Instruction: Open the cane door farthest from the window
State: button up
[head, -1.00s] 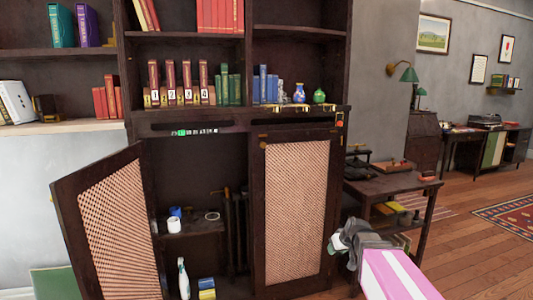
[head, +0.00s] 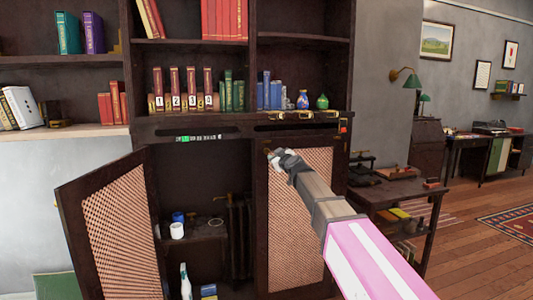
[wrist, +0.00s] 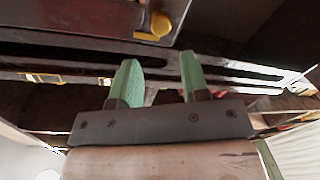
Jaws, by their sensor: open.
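Two cane doors front the lower part of the dark cabinet. The left cane door (head: 115,235) stands swung open to the left. The right cane door (head: 310,180) is shut, partly hidden behind my arm. My gripper (head: 277,158) is in front of the right door's upper left part. In the wrist view my gripper (wrist: 158,82) shows two green fingers apart with nothing held between them. A small brass fitting (wrist: 160,24) on a dark panel lies beyond the fingertips there. Whether the fingers touch the door cannot be told. No window is in view.
The open compartment holds a shelf (head: 207,233) with a white cup (head: 177,230), and a bottle (head: 185,281) below. Books and small vases (head: 302,99) stand above the doors. A dark side table (head: 400,190) stands close on the right. Wooden floor (head: 470,250) is clear further right.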

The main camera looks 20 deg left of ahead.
aim_at(267, 152)
jog(key=x, duration=1)
jog(key=shift+s+f, duration=0.1)
grip_shut()
